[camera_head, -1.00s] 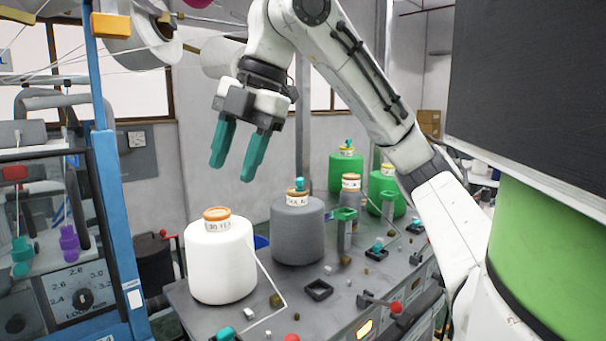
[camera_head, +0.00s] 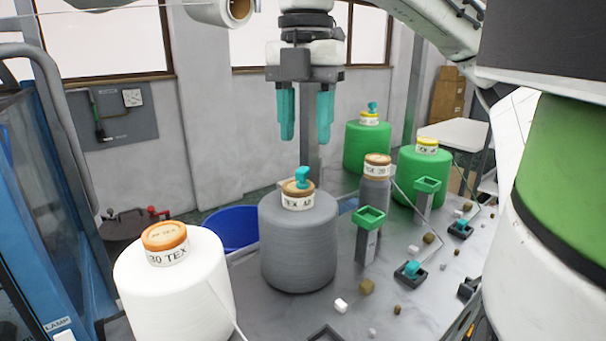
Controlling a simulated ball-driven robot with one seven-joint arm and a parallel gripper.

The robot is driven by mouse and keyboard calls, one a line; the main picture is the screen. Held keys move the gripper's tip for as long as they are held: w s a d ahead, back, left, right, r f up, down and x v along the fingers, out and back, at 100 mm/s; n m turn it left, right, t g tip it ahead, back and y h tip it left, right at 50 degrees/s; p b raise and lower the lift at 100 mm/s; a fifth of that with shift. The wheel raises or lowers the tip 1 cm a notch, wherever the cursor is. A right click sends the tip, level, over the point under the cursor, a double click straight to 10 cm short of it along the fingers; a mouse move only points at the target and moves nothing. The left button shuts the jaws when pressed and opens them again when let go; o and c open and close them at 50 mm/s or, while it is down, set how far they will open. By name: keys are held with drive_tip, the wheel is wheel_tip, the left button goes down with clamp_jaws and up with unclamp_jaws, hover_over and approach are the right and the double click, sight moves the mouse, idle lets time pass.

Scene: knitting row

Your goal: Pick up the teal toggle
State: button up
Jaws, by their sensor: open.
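Several teal toggles are in view. One teal toggle (camera_head: 302,178) stands on the top of the grey yarn cone (camera_head: 298,245). Another teal toggle (camera_head: 373,107) sits on the far green cone (camera_head: 368,148). Two more lie low on the grey table, a nearer teal toggle (camera_head: 412,268) and a farther teal toggle (camera_head: 461,227), each in a small dark holder. My gripper (camera_head: 305,135) has two teal fingers pointing straight down, open and empty. In the picture it is directly above the toggle on the grey cone, with a gap between them.
A white cone (camera_head: 172,290) stands at front left. A small grey cone (camera_head: 375,195), a green-topped post (camera_head: 369,218) and another green cone (camera_head: 420,180) stand to the right. Small cubes lie on the table (camera_head: 300,312). A blue bin (camera_head: 232,228) is behind.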

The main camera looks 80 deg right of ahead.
sight(302, 168)
drive_tip(key=shift+w+d+f+p, duration=0.15)
drive_tip(key=shift+f+p, duration=0.15)
drive_tip(key=shift+f, duration=1.15)
drive_tip(key=shift+w+a+f+p, duration=0.1)
drive_tip(key=shift+f+p, duration=0.15)
drive_tip(key=shift+f, duration=1.2)
drive_tip(key=shift+c, duration=0.2)
clamp_jaws()
